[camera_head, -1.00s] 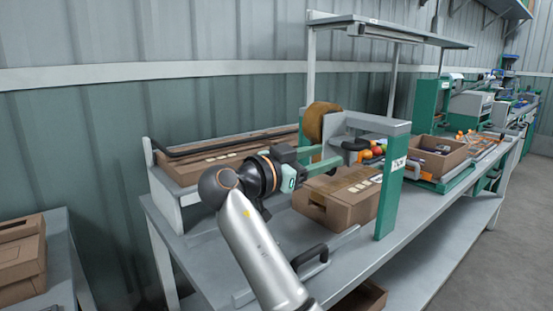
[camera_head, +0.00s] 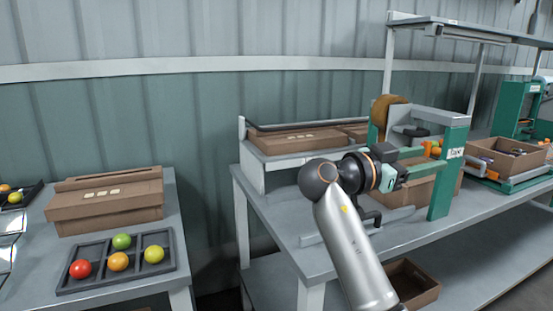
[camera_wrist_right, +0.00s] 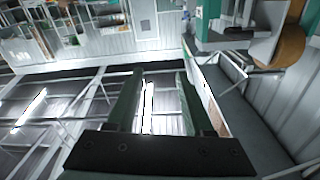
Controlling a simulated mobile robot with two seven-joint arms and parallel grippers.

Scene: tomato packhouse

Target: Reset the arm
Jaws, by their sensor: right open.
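My right gripper (camera_head: 424,160) is at the end of my silver arm over the right-hand bench, in front of the taping machine. Its green fingers point to the right in the head view. In the right wrist view the two fingers (camera_wrist_right: 160,95) stand apart with nothing between them. The fingers overlap the green machine frame (camera_head: 454,165) in the head view, and I cannot tell how near they are to it. A cardboard box (camera_head: 430,192) sits on the bench behind the gripper, partly hidden. My left gripper is not in view.
The left bench holds a closed carton (camera_head: 105,205) and a dark tray (camera_head: 75,287) with several coloured tomatoes. A gap lies between it and the right bench (camera_head: 290,205). A crate (camera_head: 508,160) stands far right. An open box (camera_head: 412,283) is on the lower shelf.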

